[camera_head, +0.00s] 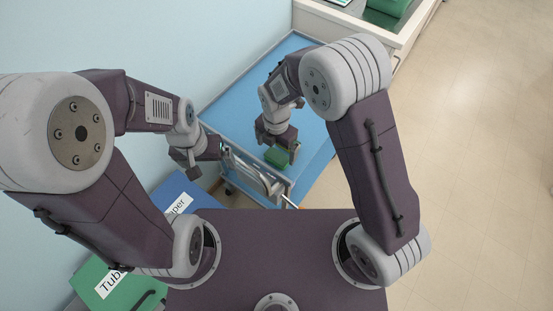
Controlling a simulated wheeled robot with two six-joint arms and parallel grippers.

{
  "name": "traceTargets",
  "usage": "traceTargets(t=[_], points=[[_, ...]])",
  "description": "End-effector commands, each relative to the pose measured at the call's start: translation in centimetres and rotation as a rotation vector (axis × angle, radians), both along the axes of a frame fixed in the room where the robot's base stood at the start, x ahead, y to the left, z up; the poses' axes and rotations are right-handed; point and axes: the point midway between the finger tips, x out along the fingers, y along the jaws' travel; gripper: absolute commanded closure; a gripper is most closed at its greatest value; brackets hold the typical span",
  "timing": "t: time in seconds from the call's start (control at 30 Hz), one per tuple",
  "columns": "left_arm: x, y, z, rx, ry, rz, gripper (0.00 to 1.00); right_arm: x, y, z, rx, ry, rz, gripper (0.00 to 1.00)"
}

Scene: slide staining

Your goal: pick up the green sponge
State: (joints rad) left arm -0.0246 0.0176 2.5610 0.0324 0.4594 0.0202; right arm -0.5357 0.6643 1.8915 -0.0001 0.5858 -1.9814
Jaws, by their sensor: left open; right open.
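The green sponge (278,156) lies on the blue surface of a cart (314,127), near the cart's front edge. My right gripper (279,148) is directly over the sponge, pointing down, with its fingers at the sponge's sides. It is open, and I cannot tell whether the fingers touch the sponge. Part of the sponge is hidden behind the gripper. My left gripper (190,168) is to the left, outside the cart's metal rail, open and apart from the sponge.
A metal rail (262,180) runs along the cart's near side. Blue and green labelled bins (119,283) stand at lower left. A pale wall is on the left. A counter with green items (388,8) is at the top. Open floor (475,160) is on the right.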

Motion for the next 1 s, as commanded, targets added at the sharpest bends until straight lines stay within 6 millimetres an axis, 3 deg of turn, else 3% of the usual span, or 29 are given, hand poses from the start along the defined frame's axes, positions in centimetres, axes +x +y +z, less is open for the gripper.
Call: traceTargets(t=[0.1,0.33,0.57,0.83,1.0], points=[[0.0,0.0,0.2,0.000,0.000,0.000,0.02,0.0,-0.1,-1.7,-0.002,0.004,-0.002,0.00],[0.0,0.0,0.3,0.000,0.000,0.000,0.02,0.1,-0.1,-3.1,-0.002,0.003,-0.003,0.00],[0.0,0.0,0.7,0.000,0.000,0.000,0.02,0.5,-0.1,-7.0,-0.002,0.003,-0.003,0.00],[0.0,0.0,0.7,0.000,0.000,0.000,0.02,0.5,0.0,-7.5,0.000,0.000,-0.004,0.00],[0.0,0.0,0.7,0.000,0.000,0.000,0.02,0.5,0.0,-7.5,0.000,0.000,-0.004,0.47]])
